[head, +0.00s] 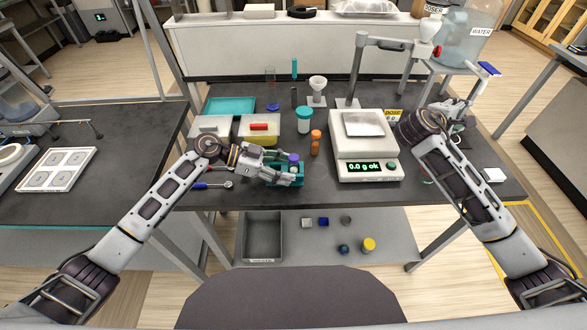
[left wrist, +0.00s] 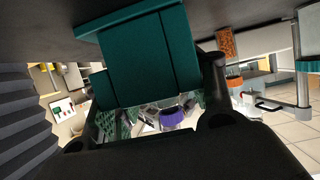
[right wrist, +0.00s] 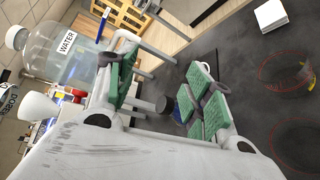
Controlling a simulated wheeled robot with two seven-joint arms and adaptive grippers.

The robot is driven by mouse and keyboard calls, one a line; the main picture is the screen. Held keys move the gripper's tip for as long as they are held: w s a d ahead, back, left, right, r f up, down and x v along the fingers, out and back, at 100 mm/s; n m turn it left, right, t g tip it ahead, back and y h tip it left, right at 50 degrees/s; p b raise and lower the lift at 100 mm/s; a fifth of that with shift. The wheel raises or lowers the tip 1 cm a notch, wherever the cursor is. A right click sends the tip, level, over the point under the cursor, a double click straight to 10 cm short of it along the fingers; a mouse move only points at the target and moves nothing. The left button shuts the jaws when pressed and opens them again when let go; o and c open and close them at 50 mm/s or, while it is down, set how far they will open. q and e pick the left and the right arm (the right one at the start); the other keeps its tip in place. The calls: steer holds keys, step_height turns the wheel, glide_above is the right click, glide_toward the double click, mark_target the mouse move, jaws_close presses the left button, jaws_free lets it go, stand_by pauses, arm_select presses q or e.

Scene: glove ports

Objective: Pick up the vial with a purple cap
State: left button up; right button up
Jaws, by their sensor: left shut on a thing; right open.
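The vial with a purple cap (head: 293,158) stands at a teal rack (head: 290,182) near the front edge of the table. My left gripper (head: 289,169) is shut on the vial at the rack. In the left wrist view the purple cap (left wrist: 172,118) shows between the fingers, with the teal rack (left wrist: 145,60) close by. The vial's body is mostly hidden, so I cannot tell whether it is clear of the rack. My right gripper (right wrist: 160,85) is open at the right side of the table, apart from the vial.
An orange-capped amber bottle (head: 315,148) and a teal-capped jar (head: 304,120) stand behind the rack. A balance (head: 365,150) stands to the right. A screwdriver (head: 212,185) lies left of the rack. A grey bin (head: 263,238) is on the lower shelf.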

steer(key=a+f+n, duration=0.1)
steer(key=a+n, duration=0.1)
steer(key=a, duration=0.2)
steer(key=a+f+n+t+y, duration=0.1)
steer(key=a+n, duration=0.1)
steer(key=a, duration=0.3)
steer(key=a+f+n+t+y, duration=0.1)
steer(key=a+n, duration=0.1)
steer(key=a, duration=0.2)
steer(key=shift+s+a+f, duration=0.25)
steer(key=shift+a+f, duration=0.1)
steer(key=shift+f, duration=0.05)
steer(key=s+a+f+n+t+y, duration=0.1)
steer(key=s+a+f+n+y, duration=0.15)
steer(key=a+n, duration=0.75)
arm_select(q)
steer(key=shift+f, duration=0.1)
arm_select(e)
steer(key=n+t+y, duration=0.2)
steer(key=n+y, duration=0.5)
steer(key=n, duration=0.2)
glide_toward(293, 160)
steer(key=shift+s+a+r, duration=0.15)
steer(key=shift+s+a, duration=0.15)
steer(key=shift+s, duration=0.1)
steer(key=shift+x, duration=3.45)
steer(key=shift+d, duration=0.15)
steer(key=shift+x, duration=2.6)
steer(key=shift+d, duration=0.15)
